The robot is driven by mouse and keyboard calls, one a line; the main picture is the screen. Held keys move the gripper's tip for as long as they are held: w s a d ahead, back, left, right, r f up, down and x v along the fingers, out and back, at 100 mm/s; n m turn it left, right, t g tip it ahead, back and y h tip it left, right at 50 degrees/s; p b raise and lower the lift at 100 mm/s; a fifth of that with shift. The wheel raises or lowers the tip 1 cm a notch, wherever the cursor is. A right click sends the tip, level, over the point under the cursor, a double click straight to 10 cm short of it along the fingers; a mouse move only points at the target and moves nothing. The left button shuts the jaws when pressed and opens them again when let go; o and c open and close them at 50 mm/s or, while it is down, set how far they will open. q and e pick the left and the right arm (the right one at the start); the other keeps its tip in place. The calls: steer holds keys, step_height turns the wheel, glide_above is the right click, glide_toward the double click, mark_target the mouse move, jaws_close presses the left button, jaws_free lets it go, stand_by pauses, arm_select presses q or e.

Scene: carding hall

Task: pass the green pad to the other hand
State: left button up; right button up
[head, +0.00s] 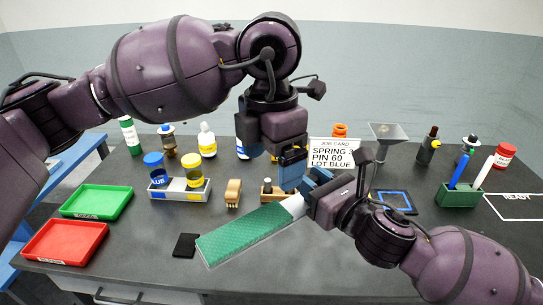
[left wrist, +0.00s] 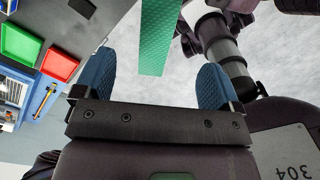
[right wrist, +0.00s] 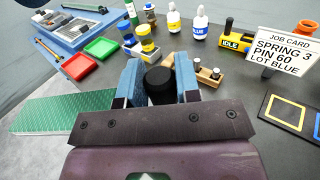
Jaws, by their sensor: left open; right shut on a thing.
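The green pad (head: 243,235) is a long flat slab with a pale end at my right gripper (head: 312,186). That gripper is shut on the pad near this end and holds it slanting down to the left. In the right wrist view the pad (right wrist: 62,110) runs out to the left, and a dark round thing (right wrist: 159,86) shows between the fingers (right wrist: 158,78). My left gripper (head: 291,172) points down, open, close beside the right one. In the left wrist view the pad (left wrist: 158,38) appears between its spread fingers (left wrist: 160,88); I cannot tell its depth there.
Green (head: 97,201) and red (head: 66,242) trays lie at the left. A holder with blue and yellow jars (head: 180,188), a job card (head: 333,150) and several bottles stand behind. A green pen holder (head: 459,195) stands at the right. A black square (head: 186,246) lies left of the pad.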

mark_target(271, 216)
arm_select(q)
step_height(271, 216, down, 12)
steer(key=shift+r, duration=0.1)
stand_by(0.5)
steer(key=c, duration=1.1)
arm_select(e)
steer(key=o, duration=1.1)
steer(key=shift+c, duration=0.2)
